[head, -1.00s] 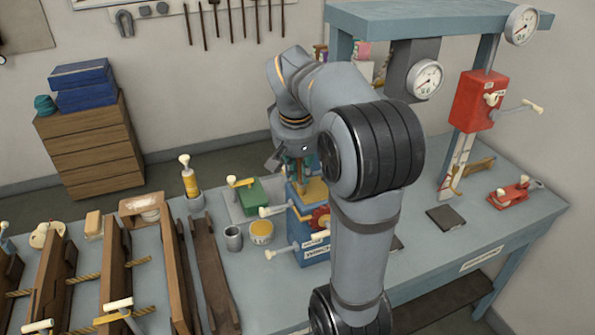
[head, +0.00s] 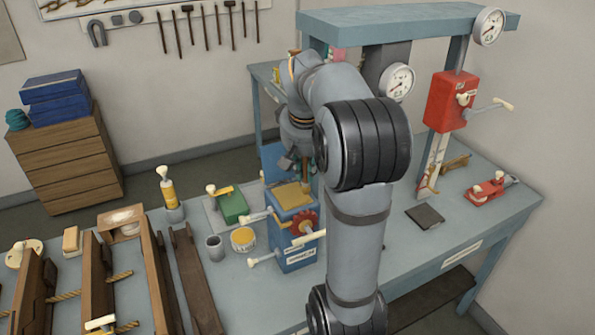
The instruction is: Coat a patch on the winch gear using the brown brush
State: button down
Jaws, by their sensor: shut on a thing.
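The winch (head: 290,243) is a blue box with a tan-yellow top on the bench. Its red gear (head: 304,221) is on the right side of the box, with pale-knobbed levers around it. My gripper (head: 302,160) is behind and above the winch, partly hidden by my own arm. It is shut on a thin brownish thing (head: 307,169), likely the brown brush, that hangs down behind the winch top. Its bristle end cannot be made out, and no contact with the gear shows.
A yellow tin (head: 243,239) and a grey cup (head: 215,248) stand left of the winch. A green box with a lever (head: 232,207) is behind them. Wooden frames (head: 100,280) fill the left. A red crank box (head: 451,101) hangs at right. Bench space is free near the dark pad (head: 425,216).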

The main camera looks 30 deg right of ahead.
jog(key=shift+w, duration=0.55)
jog(key=shift+a+f, duration=0.1)
jog(key=shift+a, duration=0.05)
jog(key=shift+w+a+b, duration=0.15)
jog(key=shift+a+b, duration=0.2)
jog(key=shift+a, duration=1.8)
jog(key=shift+w+d+p, duration=0.2)
jog(key=shift+d+p, duration=0.05)
jog(key=shift+d, duration=1)
jog(key=shift+w+d+p, duration=0.15)
jog(key=shift+d+p, duration=0.1)
jog(key=shift+d, duration=0.95)
jog(key=shift+a+r, duration=0.1)
jog(key=shift+r, duration=0.1)
notch_tip(320, 180, up, 6)
jog(key=p, duration=0.5)
